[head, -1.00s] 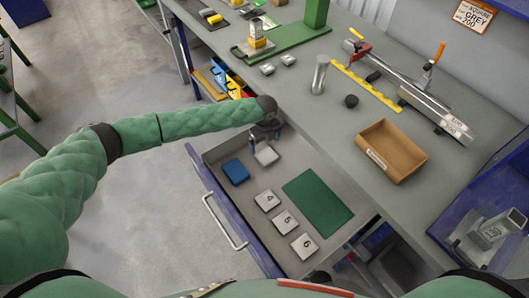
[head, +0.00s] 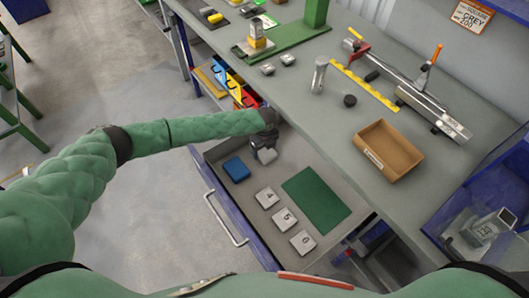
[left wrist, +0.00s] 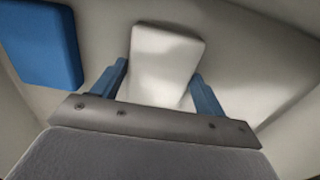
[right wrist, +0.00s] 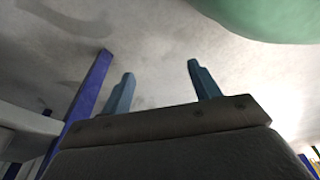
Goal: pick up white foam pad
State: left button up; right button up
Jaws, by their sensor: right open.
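The white foam pad (head: 266,155) lies in the open drawer (head: 229,214), partly hidden by my left gripper (head: 262,143) in the head view. In the left wrist view the pad (left wrist: 166,58) lies between the two blue fingers of my left gripper (left wrist: 160,80), one at each side. The fingers are open; whether either touches the pad I cannot tell. My right gripper (right wrist: 160,82) is open and empty in its wrist view, with bare floor beyond it. It does not show in the head view.
A blue pad (head: 236,169) lies close beside the white pad, also in the left wrist view (left wrist: 42,42). A wooden tray (head: 388,151) stands on the worktop above.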

pick_arm(q)
jog(key=c, duration=0.5)
jog(key=shift+r, duration=0.1)
